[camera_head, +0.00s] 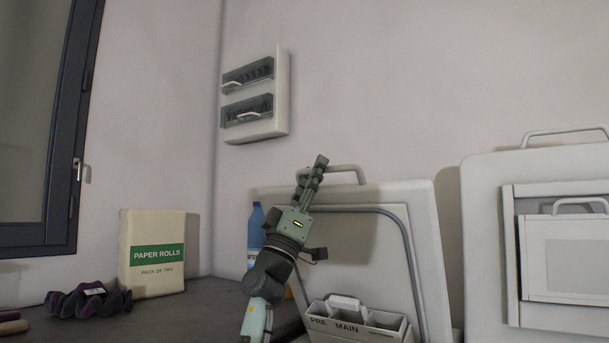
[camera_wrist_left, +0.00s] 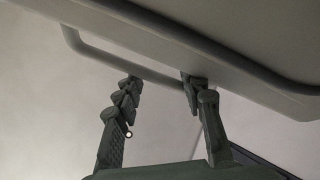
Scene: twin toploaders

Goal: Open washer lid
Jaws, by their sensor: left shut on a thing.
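The washer lid (camera_head: 380,220) stands raised and nearly upright, its underside with a grey seal facing me in the head view. A bar handle (camera_head: 345,169) sticks up from its top edge. My left gripper (camera_head: 313,168) reaches up in front of the lid and is shut on this handle near its left end. In the left wrist view, the handle (camera_wrist_left: 92,52) runs from the lid edge (camera_wrist_left: 200,48) to the fingers of the gripper (camera_wrist_left: 162,88). A detergent drawer (camera_head: 355,320) marked PRE and MAIN shows below the lid. My right gripper is not in view.
A second raised lid (camera_head: 485,230) stands at the right, with a white handled panel on it. A blue bottle (camera_head: 256,235) stands close behind my left arm. A paper rolls pack (camera_head: 152,255) and a dark scrunchie (camera_head: 88,300) sit on the counter at left.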

